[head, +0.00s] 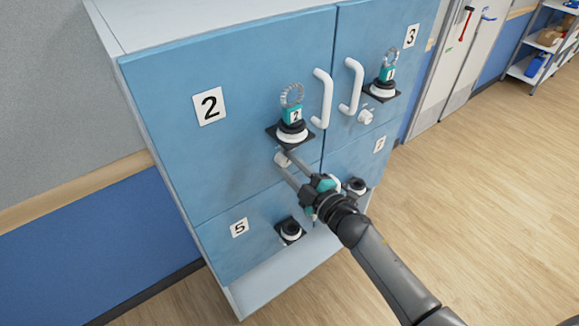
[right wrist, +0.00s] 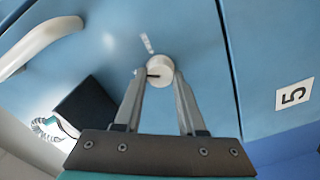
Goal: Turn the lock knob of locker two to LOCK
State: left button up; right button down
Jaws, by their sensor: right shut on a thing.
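Locker two's blue door (head: 160,90), with a "2" label (head: 208,106), is closed in the head view. Its small pale round lock knob (head: 281,159) sits below a black-based fixture. My right gripper (head: 288,164) reaches it from the lower right, its fingers shut around the knob. In the right wrist view the knob (right wrist: 160,66) is between the two fingertips (right wrist: 159,80), with a dark slot near the left finger and a small pale mark (right wrist: 147,43) on the door beside it. Any lettering there is too small to read. My left gripper is not in view.
A teal tag (head: 293,115) with a coil stands on the fixture (head: 290,133) above the knob. A white handle (head: 322,98) is to the right. Locker three (head: 400,70) has its own handle and knob (head: 366,116). Locker five (head: 220,258) is below. Open floor lies right.

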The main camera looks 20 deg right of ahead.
jog(key=n+b, duration=0.1)
jog(key=n, duration=0.5)
jog(key=shift+f+b, duration=0.1)
jog(key=shift+b, duration=0.2)
dwell(0.4)
jog(key=c, duration=0.5)
grip_release()
jog(key=b+v, duration=0.1)
jog(key=v, duration=1.4)
jog(key=shift+s+b, duration=0.15)
jog(key=shift+b, duration=0.25)
